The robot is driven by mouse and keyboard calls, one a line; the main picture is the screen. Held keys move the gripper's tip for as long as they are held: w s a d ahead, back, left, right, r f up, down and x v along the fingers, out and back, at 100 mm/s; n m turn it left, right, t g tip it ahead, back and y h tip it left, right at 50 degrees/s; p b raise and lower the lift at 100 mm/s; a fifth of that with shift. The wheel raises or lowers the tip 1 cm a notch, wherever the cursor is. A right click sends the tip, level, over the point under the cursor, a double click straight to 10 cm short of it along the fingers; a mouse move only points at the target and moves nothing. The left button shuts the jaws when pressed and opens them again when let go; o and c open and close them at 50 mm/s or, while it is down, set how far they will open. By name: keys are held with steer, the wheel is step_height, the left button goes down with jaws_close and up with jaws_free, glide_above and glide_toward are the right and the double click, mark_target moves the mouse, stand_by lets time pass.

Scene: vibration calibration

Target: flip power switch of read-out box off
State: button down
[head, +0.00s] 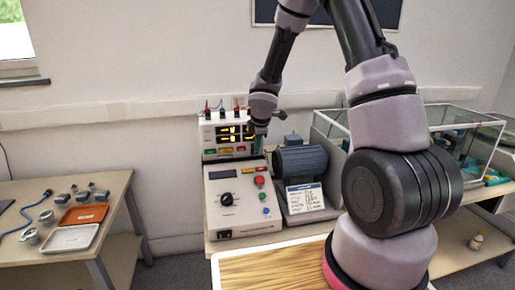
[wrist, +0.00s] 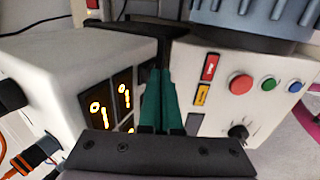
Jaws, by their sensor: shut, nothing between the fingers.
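The read-out box (head: 210,147) is a white case with lit orange digits, standing at the back of the bench. In the wrist view, the read-out box (wrist: 65,72) fills the left side, with its digit displays facing right. A small red part (wrist: 92,4) shows at the top edge of that view; I cannot tell whether it is the power switch. My gripper (wrist: 160,72) has teal fingers, shut and empty, beside the display face. In the head view, my gripper (head: 258,146) is at the box's right edge. Whether it touches the box is unclear.
A control box (head: 237,215) with a knob and coloured buttons stands in front. A grey-blue motor (head: 300,162) with a label sign (head: 305,198) is close on the right. Coloured plugs (head: 222,108) stick up from the read-out box. A side table (head: 50,265) with trays is at left.

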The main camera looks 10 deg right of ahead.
stand_by(0.3)
steer(key=shift+w+r, duration=0.15)
steer(key=shift+w, duration=0.25)
steer(key=shift+r, duration=0.75)
steer(key=shift+s, duration=0.15)
